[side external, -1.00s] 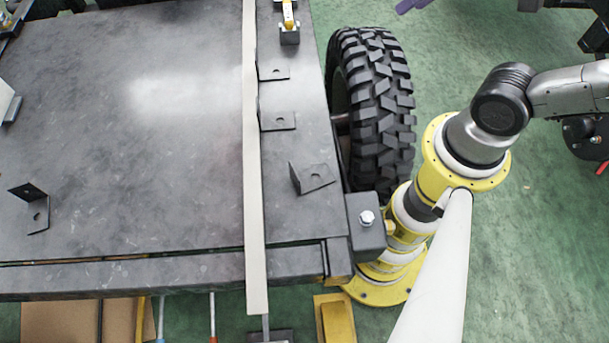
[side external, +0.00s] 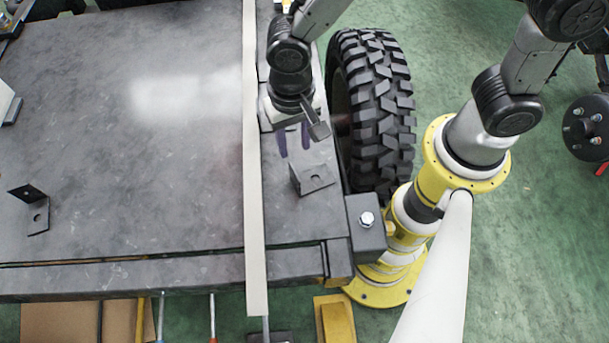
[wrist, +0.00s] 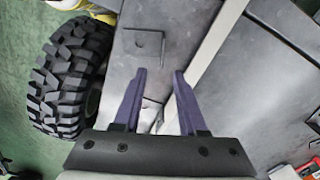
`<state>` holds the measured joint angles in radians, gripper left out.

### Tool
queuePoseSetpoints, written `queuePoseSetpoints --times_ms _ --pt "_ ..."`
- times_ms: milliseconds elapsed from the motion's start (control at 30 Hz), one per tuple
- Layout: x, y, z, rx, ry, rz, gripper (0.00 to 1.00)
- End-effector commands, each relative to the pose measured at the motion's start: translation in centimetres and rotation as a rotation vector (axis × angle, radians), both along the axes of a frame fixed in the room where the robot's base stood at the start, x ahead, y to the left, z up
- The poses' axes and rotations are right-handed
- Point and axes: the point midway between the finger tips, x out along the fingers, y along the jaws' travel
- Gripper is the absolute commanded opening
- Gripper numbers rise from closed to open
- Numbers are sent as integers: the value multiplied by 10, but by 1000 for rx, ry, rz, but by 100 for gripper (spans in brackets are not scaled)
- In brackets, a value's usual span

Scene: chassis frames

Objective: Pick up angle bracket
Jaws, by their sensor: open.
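A dark angle bracket (side external: 314,180) with a hole stands on the right strip of the grey table; it also shows in the wrist view (wrist: 148,50), ahead of the fingertips. My gripper (side external: 294,150) is open and empty, with purple fingers pointing down over the same strip, just behind that bracket. In the wrist view, my gripper (wrist: 160,72) has its fingers apart. A partly hidden flat piece, seemingly another bracket (wrist: 149,108), shows between the fingers. Another angle bracket (side external: 38,216) stands at the table's far left. My arm hides the strip's farther part.
A long pale bar (side external: 253,170) runs along the table (side external: 130,150), left of the bracket strip. A large black tyre (side external: 375,110) stands close to the right edge. A grey block with a bolt (side external: 366,225) sits at the near right corner. The table's middle is clear.

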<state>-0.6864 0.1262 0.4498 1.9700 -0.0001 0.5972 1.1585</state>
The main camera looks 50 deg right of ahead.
Motion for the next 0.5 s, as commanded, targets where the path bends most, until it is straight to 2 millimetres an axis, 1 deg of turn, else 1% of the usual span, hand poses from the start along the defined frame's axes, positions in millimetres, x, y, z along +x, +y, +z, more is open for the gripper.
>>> queuePoseSetpoints --times_ms 67,300,400,500 --pt "-1 0 -10 -3 4 3 41" --pt "-2 -1 -54 -4 4 1 41" --pt "-1 0 -69 -2 2 1 41" --pt "-1 0 -78 0 0 1 41"
